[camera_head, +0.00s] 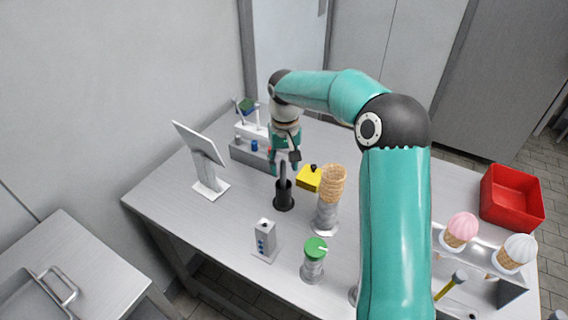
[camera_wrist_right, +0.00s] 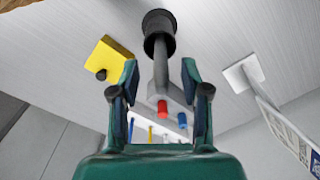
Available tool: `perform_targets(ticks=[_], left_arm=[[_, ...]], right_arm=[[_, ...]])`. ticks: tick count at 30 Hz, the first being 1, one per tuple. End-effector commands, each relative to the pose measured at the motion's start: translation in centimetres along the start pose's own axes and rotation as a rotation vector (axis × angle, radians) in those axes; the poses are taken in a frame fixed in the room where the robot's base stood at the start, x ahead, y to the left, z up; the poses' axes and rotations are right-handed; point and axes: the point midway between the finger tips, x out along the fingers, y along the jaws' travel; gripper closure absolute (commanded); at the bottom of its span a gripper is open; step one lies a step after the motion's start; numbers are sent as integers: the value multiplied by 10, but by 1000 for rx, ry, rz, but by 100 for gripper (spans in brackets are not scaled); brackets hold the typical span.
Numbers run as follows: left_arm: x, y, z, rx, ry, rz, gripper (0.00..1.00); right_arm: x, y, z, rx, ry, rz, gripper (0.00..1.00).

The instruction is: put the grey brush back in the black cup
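The black cup (camera_head: 284,200) stands on the table, left of the waffle cone stack in the head view. It also shows at the top of the right wrist view (camera_wrist_right: 160,20). The grey brush (camera_wrist_right: 160,62) stands in the cup with its handle sticking out; its lower end is hidden inside. My right gripper (camera_head: 284,168) is just above the cup. In the right wrist view its two fingers (camera_wrist_right: 160,72) are apart, one on each side of the brush handle, with visible gaps. My left gripper is not in view.
A yellow block (camera_head: 308,179) with a black knob sits close to the cup. The waffle cones (camera_head: 331,186) stand in a holder nearby. A grey rack (camera_head: 250,155) is behind, a tablet stand (camera_head: 207,165) left. A green-lidded jar (camera_head: 314,262) and white box (camera_head: 265,238) are nearer.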

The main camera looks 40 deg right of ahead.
Motion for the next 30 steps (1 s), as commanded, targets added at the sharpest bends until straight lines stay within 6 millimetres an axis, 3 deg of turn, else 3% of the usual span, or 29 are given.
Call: perform_targets(ticks=[10,24,30], left_arm=[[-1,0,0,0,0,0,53],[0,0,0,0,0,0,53],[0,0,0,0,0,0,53]], right_arm=[[-11,0,-1,0,3,0,54],[-96,-1,-1,0,4,-2,54],[-116,0,-1,0,0,0,54]])
